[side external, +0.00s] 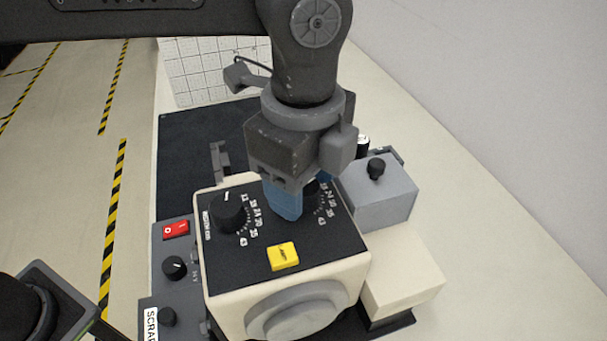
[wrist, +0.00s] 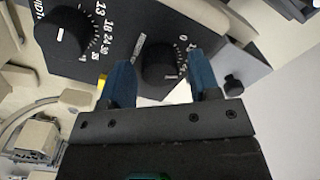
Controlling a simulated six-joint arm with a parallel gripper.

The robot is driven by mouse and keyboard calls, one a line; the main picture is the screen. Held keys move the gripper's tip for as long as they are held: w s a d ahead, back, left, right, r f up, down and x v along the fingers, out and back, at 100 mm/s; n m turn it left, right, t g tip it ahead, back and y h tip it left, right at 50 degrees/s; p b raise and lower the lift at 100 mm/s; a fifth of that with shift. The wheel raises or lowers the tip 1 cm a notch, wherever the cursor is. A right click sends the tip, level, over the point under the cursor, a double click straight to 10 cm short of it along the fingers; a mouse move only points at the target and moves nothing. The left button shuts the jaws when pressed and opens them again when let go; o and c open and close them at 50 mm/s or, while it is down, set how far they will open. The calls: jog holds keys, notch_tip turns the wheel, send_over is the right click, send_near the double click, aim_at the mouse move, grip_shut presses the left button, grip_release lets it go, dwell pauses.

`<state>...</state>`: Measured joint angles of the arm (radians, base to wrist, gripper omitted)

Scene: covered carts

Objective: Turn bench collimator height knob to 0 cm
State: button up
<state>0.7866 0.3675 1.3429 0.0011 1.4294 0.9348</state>
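The bench collimator (side external: 345,262) is a cream box with a black top panel bearing two black knobs and a yellow button (side external: 283,256). The height knob (wrist: 160,58) is the right-hand one; a pale mark shows on its lower right edge in the wrist view. Its scale numbers show partly in the side view, where my gripper hides most of the knob. My gripper (side external: 287,200) points down over it. In the wrist view its blue fingers (wrist: 160,66) are apart, one on each side of the knob, with small gaps visible. The width knob (side external: 229,212) stands to the left.
A grey box with a small black knob (side external: 376,170) stands close on the right of my gripper. A grey control panel with a red switch (side external: 176,229) and dark knobs (side external: 174,267) lies to the left. A white wall is further right.

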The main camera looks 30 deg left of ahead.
jog(key=c, duration=0.8)
jog(key=shift+n, duration=0.3)
jog(key=n, duration=0.9)
jog(key=shift+n, duration=0.3)
jog(key=o, duration=0.9)
jog(key=shift+o, duration=0.2)
jog(key=shift+r, duration=0.15)
